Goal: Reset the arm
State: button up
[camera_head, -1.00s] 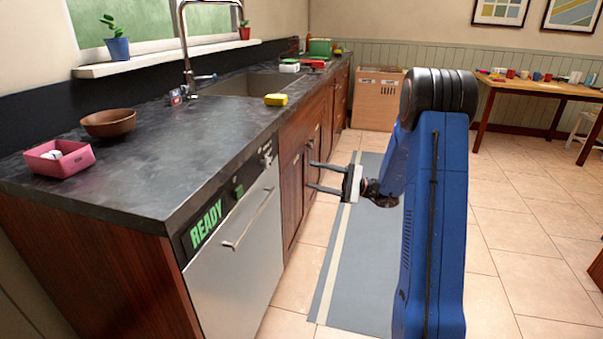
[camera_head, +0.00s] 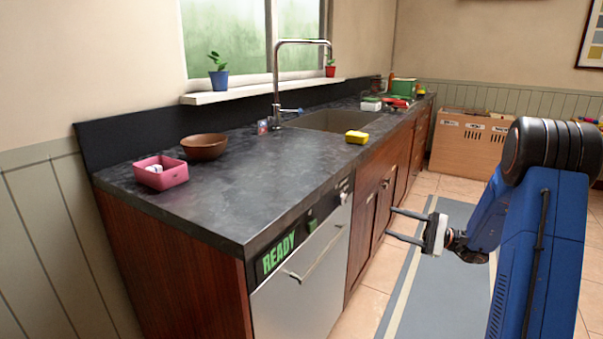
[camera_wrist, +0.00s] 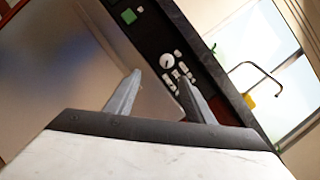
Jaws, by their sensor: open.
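My gripper (camera_head: 393,223) is open and empty. In the head view its two dark fingers point left toward the counter front, with a gap of free air around them. The blue arm links behind it are mine. In the wrist view my gripper (camera_wrist: 160,88) shows two grey fingers spread apart with nothing between them. Beyond them is the front of the appliance (camera_wrist: 60,60) with a dark control panel, a knob and small buttons.
A dark counter (camera_head: 270,195) runs along the wall over a steel-fronted appliance (camera_head: 305,290) with a green READY display. On it are a pink box (camera_head: 161,180), a brown bowl (camera_head: 204,148) and a yellow sponge (camera_head: 357,137). A grey mat (camera_head: 440,290) lies on the clear floor.

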jog(key=s+a+r+n+g+h, duration=0.2)
jog(key=s+a+n+g+h, duration=0.45)
jog(key=s+a, duration=1.05)
jog(key=s+d+n+t+h, duration=0.2)
jog(key=s+d+h, duration=0.2)
jog(key=s, duration=0.6)
jog(key=s+d+n+t+h, duration=0.3)
jog(key=s+d+h, duration=0.2)
jog(key=s+h, duration=0.4)
jog(key=shift+s+d+f+n, duration=0.2)
jog(key=shift+s+f+n, duration=0.2)
jog(key=shift+s, duration=0.35)
